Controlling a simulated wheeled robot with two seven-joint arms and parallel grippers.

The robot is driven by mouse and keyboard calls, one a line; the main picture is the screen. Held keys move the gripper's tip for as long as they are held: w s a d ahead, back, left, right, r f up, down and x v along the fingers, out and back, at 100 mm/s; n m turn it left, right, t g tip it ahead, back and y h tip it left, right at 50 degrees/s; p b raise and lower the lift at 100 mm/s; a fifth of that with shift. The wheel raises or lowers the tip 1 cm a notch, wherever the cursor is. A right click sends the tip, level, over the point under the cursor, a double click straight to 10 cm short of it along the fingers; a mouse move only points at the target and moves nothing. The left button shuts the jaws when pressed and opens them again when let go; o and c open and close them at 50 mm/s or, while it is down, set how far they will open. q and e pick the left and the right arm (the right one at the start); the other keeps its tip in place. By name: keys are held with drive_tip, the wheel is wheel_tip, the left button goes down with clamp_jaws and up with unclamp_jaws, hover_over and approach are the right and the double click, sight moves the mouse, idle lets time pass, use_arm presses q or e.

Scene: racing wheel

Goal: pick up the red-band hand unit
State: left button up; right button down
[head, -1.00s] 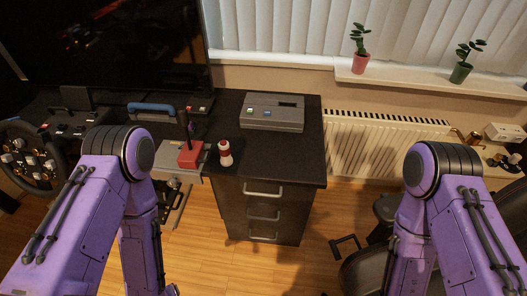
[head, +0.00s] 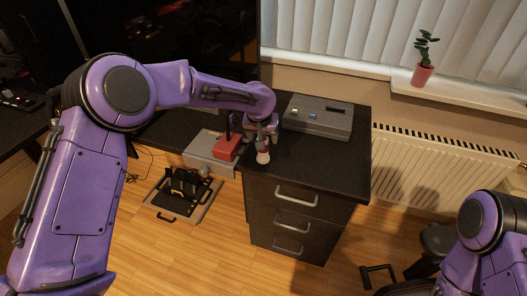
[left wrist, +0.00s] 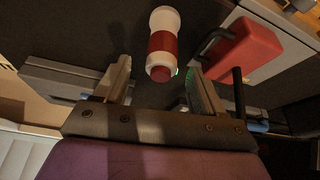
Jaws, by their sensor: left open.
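The red-band hand unit (head: 262,156) is a small white cylinder with a red band, on the black desktop near its front edge. In the left wrist view the hand unit (left wrist: 164,45) shows its red band and a red end. My left gripper (head: 260,132) is just above and behind it in the head view, partly hiding its upper part. In the left wrist view my left gripper (left wrist: 158,80) is open, its fingers on either side of the unit's near end, with gaps on both sides. My right gripper is not in view.
A red block with a black lever (head: 228,148) stands close left of the hand unit on a grey mount. A grey console (head: 318,116) lies behind right. The black desk's right part (head: 335,170) is clear. A pedal unit (head: 184,193) is on the floor.

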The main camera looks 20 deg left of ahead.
use_arm(q)
drive_tip(key=p+x, duration=0.1)
drive_tip(key=x, duration=0.5)
drive_tip(key=shift+s+a+f, duration=0.1)
drive_tip(key=shift+s, duration=0.1)
drive_tip(key=c, duration=1.2)
